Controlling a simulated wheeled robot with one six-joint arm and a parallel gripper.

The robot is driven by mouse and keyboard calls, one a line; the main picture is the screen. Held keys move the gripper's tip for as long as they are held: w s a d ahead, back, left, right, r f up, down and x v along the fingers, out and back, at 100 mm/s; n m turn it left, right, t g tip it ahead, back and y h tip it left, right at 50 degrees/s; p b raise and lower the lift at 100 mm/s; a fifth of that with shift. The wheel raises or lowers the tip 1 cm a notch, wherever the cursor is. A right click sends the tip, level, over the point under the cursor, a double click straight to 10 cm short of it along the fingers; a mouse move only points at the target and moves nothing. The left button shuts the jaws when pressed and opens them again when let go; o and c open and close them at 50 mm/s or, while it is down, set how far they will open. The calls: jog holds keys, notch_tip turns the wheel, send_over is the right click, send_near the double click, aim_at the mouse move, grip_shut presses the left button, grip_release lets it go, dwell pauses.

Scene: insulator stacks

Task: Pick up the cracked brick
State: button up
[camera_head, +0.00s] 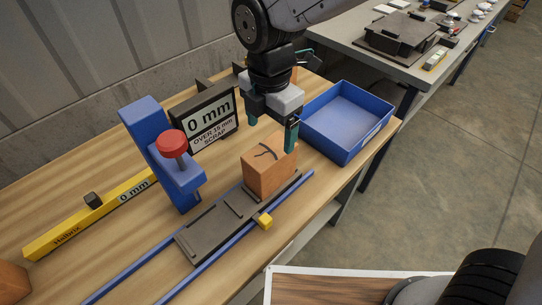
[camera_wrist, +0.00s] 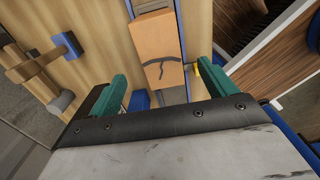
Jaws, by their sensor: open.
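The cracked brick (camera_head: 268,168) is an orange block with a dark jagged crack on its top. It stands on a dark grey sliding plate (camera_head: 208,226) between blue rails. My gripper (camera_head: 272,128) is open and empty just above and behind the brick, with its green fingertips apart. In the wrist view the brick (camera_wrist: 160,50) lies ahead of my gripper (camera_wrist: 160,90), roughly centred between the two fingers. The crack faces the camera there. The fingers do not appear to touch the brick.
A blue tray (camera_head: 316,146) sits right of the brick. A blue stand with a red knob (camera_head: 172,143), a black sign reading "0 mm" (camera_head: 228,133) and a yellow ruler (camera_head: 70,226) are to the left. Another orange brick (camera_head: 12,282) is at the lower left.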

aim_at(270, 151)
notch_tip(270, 151, down, 7)
jog(key=shift+f, duration=0.2)
jog(key=shift+c, duration=0.3)
jog(key=c, duration=1.7)
jog(key=shift+r, duration=0.1)
jog(key=shift+c, duration=0.2)
